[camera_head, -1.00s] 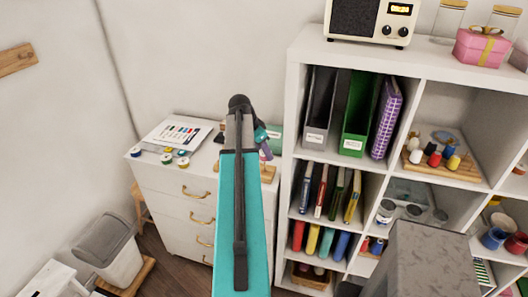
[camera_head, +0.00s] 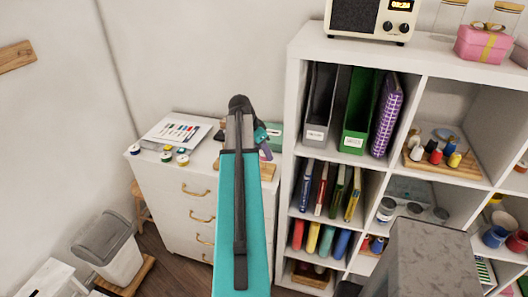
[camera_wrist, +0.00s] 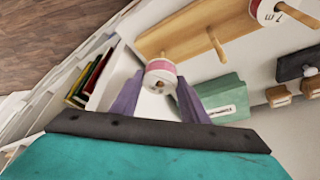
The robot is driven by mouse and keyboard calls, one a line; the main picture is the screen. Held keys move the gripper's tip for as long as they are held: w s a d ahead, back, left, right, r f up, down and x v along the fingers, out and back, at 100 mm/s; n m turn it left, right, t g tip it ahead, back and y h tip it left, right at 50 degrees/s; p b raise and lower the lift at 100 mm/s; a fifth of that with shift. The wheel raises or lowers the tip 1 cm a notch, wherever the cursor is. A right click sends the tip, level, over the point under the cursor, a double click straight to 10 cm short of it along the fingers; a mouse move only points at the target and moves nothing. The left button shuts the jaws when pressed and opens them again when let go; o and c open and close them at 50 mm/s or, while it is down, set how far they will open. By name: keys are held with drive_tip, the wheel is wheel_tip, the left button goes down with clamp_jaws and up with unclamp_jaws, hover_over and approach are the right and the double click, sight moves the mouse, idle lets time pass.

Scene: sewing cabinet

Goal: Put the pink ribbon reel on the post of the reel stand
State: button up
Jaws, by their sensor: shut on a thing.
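The pink ribbon reel (camera_wrist: 160,67), with a pink band and pale round faces, is between the purple fingers of my gripper (camera_wrist: 159,92) in the wrist view. My gripper is shut on it. The wooden reel stand (camera_wrist: 190,22) lies just beyond, with a bare post (camera_wrist: 217,45) to the right of the reel. The reel overlaps the stand's edge in the picture; I cannot tell whether they touch. In the head view my arm hides the reel and most of the stand (camera_head: 268,171), and my gripper (camera_head: 264,147) shows only partly, above the white cabinet.
Another reel (camera_wrist: 272,10) sits at the stand's far end in the wrist view. A green box (camera_wrist: 215,97) is close to the right finger. Several small reels (camera_head: 168,152) and a printed sheet (camera_head: 178,131) lie on the white cabinet (camera_head: 165,190). A tall shelf (camera_head: 290,120) stands to its right.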

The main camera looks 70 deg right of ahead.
drive_tip(key=shift+f+b, duration=0.5)
drive_tip(key=shift+f, duration=0.3)
idle(0.4)
drive_tip(key=o, duration=1.1)
drive_tip(key=shift+o, duration=0.2)
drive_tip(key=shift+r, duration=0.15)
drive_tip(key=b+v, duration=0.4)
drive_tip(key=v, duration=0.9)
drive_tip(key=shift+w+r, duration=0.15)
drive_tip(key=shift+r, duration=0.1)
drive_tip(key=shift+a, duration=0.1)
